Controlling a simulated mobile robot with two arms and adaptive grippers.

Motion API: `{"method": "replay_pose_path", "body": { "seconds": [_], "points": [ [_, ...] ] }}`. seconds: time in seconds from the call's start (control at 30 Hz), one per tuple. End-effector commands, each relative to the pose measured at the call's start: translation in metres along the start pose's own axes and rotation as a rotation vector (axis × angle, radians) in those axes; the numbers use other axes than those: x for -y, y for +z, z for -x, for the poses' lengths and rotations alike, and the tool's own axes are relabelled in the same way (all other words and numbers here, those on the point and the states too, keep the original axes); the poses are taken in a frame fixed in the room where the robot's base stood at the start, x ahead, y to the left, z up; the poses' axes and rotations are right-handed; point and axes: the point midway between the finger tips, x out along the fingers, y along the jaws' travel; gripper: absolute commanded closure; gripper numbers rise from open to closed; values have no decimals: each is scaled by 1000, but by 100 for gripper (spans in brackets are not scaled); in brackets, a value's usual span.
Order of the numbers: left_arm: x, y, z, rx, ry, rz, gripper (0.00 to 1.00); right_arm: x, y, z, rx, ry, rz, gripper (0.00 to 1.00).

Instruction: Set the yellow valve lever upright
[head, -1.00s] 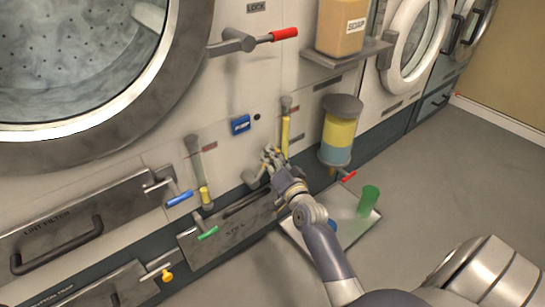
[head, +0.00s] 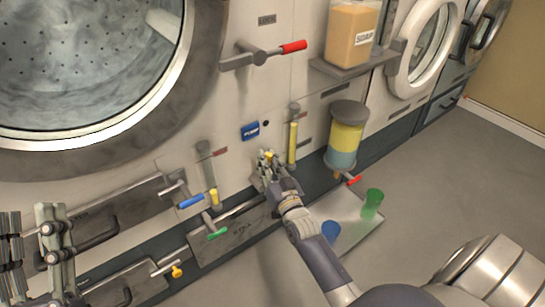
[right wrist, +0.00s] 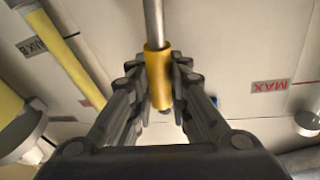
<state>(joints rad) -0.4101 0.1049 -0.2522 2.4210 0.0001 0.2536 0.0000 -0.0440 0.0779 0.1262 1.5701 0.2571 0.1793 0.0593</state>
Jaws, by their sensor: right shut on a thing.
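The yellow valve lever has a yellow sleeve (right wrist: 158,76) on a bare metal rod. In the right wrist view, the sleeve sits between the fingers and the rod runs to the top edge. In the head view, only a small yellow bit (head: 269,155) shows at my right gripper (head: 267,160), below the blue pump label. My right gripper is shut on the sleeve. The lever's pivot is hidden, and I cannot tell its exact tilt. My left gripper (head: 36,235) is at the lower left, fingers spread and empty, away from the lever.
Sight tubes (head: 292,144) (head: 212,178) flank the right gripper. A red-tipped lever (head: 294,46) is above, with blue-tipped (head: 191,202) and green-tipped (head: 217,233) levers to the left. A tray (head: 356,234) with blue and green cups lies at lower right. Open floor is beyond.

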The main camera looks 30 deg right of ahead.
Motion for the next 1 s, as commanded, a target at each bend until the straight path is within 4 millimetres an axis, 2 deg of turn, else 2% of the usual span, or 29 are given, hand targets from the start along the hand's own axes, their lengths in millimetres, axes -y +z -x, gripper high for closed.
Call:
{"method": "replay_pose_path", "body": {
  "seconds": [0.2,0.4,1.0],
  "points": [
    [3,30,1,161,-6,-7,60,13,1,3,-21,-25,122,100],
    [5,46,5,243,-10,-10,60,20,2,5,-35,-38,194,100],
    [6,53,7,280,-12,-11,60,23,4,6,-43,-45,229,100]
  ]
}}
